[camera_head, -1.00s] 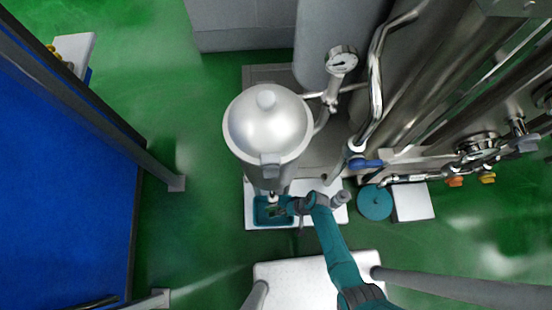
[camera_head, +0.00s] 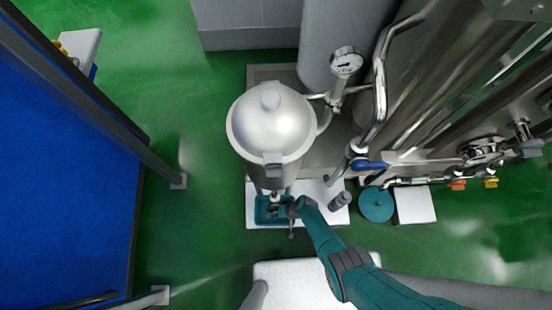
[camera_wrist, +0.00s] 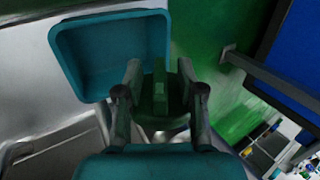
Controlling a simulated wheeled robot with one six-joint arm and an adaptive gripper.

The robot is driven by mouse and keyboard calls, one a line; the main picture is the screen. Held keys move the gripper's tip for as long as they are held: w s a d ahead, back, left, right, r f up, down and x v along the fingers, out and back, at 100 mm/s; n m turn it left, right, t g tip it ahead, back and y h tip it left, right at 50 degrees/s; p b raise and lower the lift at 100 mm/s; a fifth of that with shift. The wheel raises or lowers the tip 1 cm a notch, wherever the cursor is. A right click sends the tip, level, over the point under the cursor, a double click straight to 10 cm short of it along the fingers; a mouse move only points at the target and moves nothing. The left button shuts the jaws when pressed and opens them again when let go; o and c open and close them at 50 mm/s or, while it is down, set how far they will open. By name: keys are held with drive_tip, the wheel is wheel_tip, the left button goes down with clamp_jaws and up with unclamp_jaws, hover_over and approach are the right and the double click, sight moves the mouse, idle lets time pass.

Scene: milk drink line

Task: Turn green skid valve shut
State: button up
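A green valve handle (camera_wrist: 160,85) stands between the two fingers of my gripper (camera_wrist: 160,72) in the wrist view. The fingers are apart, and a gap shows on each side of the handle, so I see no contact. In the head view my gripper (camera_head: 282,206) is low beside the foot of the domed steel vessel (camera_head: 271,120), over the teal tray. The green handle cannot be made out in the head view, where the vessel and my arm crowd it. The valve body below the handle is mostly hidden in the wrist view.
The teal tray (camera_head: 262,218) also shows in the wrist view (camera_wrist: 62,50), left of the fingers. A grey cylinder (camera_head: 340,201), a blue-handled valve (camera_head: 369,165) and a teal round lid (camera_head: 376,205) lie to the right.

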clamp_jaws()
drive_tip(key=shift+f+y, duration=0.1)
drive_tip(key=shift+y, duration=0.3)
drive_tip(key=shift+s+y, duration=0.1)
drive_tip(key=shift+y, duration=0.3)
unclamp_jaws()
idle(0.3)
drive_tip(key=shift+d, duration=0.15)
